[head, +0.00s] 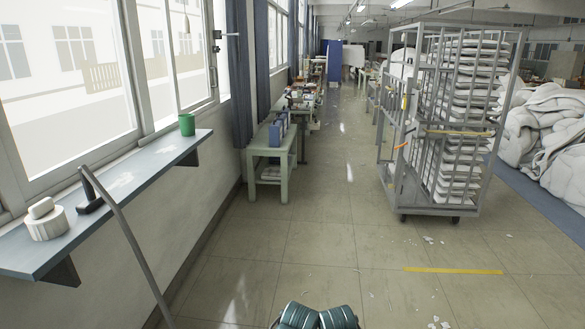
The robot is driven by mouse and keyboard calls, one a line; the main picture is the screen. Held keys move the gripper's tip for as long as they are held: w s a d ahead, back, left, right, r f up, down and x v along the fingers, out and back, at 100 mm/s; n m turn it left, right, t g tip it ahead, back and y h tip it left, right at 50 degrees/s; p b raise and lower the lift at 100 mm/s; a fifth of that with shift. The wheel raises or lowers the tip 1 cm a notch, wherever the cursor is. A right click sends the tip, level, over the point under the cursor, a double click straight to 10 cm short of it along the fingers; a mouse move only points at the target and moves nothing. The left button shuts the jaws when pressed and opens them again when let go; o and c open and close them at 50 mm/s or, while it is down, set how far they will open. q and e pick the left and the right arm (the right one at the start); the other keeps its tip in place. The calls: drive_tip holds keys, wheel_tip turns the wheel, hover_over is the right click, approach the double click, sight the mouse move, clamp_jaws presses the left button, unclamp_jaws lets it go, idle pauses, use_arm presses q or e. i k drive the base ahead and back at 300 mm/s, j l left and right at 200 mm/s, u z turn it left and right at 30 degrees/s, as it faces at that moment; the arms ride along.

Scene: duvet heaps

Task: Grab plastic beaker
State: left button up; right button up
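A green beaker (187,124) stands upright at the far end of a grey-blue window ledge (125,180) on the left. Its near side is unobstructed. Neither of my grippers is in view, so I cannot see how far they are from the beaker or whether they hold anything.
A white roll (46,221) and a dark-headed tool (90,190) lie on the ledge. A long grey pole (128,240) leans by it. A green table (270,150) lines the wall.

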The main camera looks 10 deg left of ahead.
sight(186, 123)
drive_tip(key=i+u, duration=0.15)
drive_tip(key=i, duration=0.45)
drive_tip(key=i+u, duration=0.2)
drive_tip(key=i, duration=0.35)
drive_tip(key=i+l+u, duration=0.15)
drive_tip(key=i, duration=0.45)
drive_tip(key=i+j+z, duration=0.2)
drive_tip(key=i+j, duration=0.35)
drive_tip(key=i, duration=0.25)
drive_tip(key=i+j+z, duration=0.15)
drive_tip(key=i+j, duration=0.45)
drive_tip(key=i, duration=0.15)
